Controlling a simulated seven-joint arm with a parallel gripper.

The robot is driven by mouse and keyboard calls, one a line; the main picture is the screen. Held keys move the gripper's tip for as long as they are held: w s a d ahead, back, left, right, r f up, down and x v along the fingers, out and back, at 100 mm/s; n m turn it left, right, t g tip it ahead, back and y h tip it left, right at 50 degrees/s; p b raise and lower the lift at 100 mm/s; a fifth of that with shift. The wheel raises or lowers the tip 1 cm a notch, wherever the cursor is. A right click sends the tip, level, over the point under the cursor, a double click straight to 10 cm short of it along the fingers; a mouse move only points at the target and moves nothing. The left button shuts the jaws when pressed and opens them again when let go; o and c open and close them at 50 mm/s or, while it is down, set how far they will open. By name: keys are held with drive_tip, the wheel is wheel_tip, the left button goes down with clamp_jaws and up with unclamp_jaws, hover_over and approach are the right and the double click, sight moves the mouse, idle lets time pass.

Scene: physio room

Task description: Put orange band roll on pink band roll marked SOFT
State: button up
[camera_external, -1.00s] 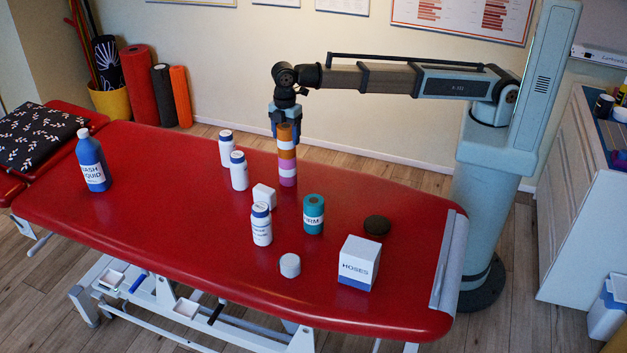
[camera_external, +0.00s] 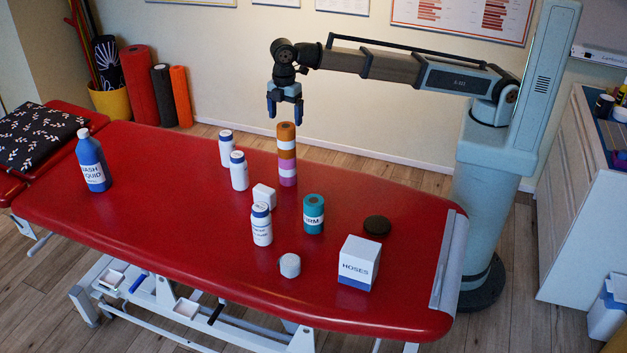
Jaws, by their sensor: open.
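The orange band roll (camera_external: 286,133) stands upright on top of the pink band roll (camera_external: 287,171), forming one column on the red treatment table. Each roll has a pale label band; the writing is too small to read. The column looks straight. My gripper (camera_external: 285,112) is open and empty, with its blue fingers just above the top of the orange roll, apart from it as far as I can tell.
A teal roll (camera_external: 313,214), a small white box (camera_external: 264,195) and white bottles (camera_external: 239,171) stand near the column. The left half of the red table (camera_external: 160,195) is mostly clear.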

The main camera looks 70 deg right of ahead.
drive_tip(key=shift+r, duration=2.55)
